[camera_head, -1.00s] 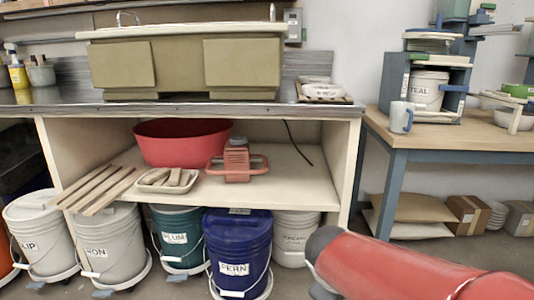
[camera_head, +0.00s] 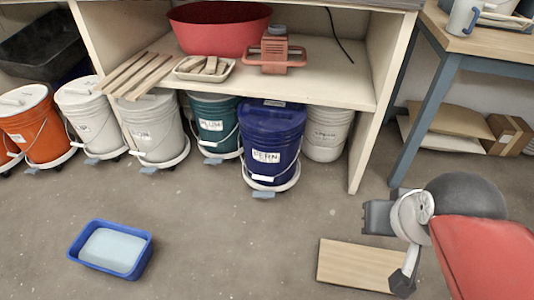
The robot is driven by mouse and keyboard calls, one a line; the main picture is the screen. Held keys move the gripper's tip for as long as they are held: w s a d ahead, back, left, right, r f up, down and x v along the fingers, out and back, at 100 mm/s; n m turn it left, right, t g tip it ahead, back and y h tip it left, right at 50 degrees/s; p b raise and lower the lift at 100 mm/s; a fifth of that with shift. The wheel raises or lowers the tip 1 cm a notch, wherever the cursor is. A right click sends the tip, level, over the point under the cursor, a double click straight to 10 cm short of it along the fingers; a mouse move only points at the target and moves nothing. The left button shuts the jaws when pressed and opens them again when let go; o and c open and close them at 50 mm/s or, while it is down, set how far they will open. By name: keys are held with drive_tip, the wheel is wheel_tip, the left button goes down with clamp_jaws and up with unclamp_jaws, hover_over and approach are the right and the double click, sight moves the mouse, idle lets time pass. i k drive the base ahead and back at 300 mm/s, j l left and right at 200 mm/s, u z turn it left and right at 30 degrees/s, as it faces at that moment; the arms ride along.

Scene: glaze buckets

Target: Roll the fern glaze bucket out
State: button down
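The fern glaze bucket (camera_head: 272,135) is dark blue with a blue lid, a white FERN label and a wire handle with a white grip. It stands upright on a round white wheeled base (camera_head: 285,184) at the front of the space under the shelf. A grey-blue tab (camera_head: 263,195) sticks out at the base's front. My arm comes in at the lower right, well apart from the bucket. Nothing is seen held.
The teal plum bucket (camera_head: 213,125) stands close on the left and a light grey bucket (camera_head: 327,133) close on the right. A shelf leg (camera_head: 372,120) stands further right. A blue tub (camera_head: 111,250) and a wooden board (camera_head: 357,266) lie on the floor. The middle floor is clear.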

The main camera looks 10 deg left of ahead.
sight(271, 162)
drive_tip(key=i+l+u, duration=0.1)
drive_tip(key=u, duration=0.35)
drive_tip(key=i+l+u, duration=0.15)
drive_tip(key=u, duration=0.3)
drive_tip(key=i+l+u, duration=0.2)
drive_tip(key=u, duration=0.25)
